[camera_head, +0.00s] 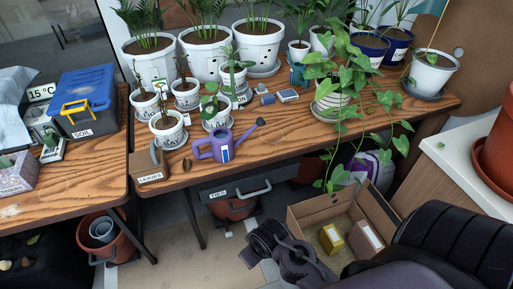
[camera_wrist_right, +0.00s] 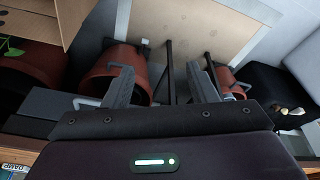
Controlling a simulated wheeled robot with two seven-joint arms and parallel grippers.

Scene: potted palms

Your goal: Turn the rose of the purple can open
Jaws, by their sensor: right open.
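The purple watering can (camera_head: 217,148) stands upright near the front edge of the wooden table in the head view. Its spout points up and to the right, ending in a dark rose (camera_head: 260,122). Which way the rose is turned is too small to tell. My right gripper (camera_wrist_right: 160,69) is open and empty in the right wrist view, its two fingers spread apart. In the head view its dark body is low in front of the table, below and to the right of the can and apart from it. The can is not seen in the wrist view. My left gripper is not in view.
A LEAVES box (camera_head: 150,172) stands left of the can, with small potted plants (camera_head: 167,132) behind it. A vine (camera_head: 340,80) hangs over the table edge at the right. An open cardboard box (camera_head: 310,207) is on the floor. The table right of the can is fairly clear.

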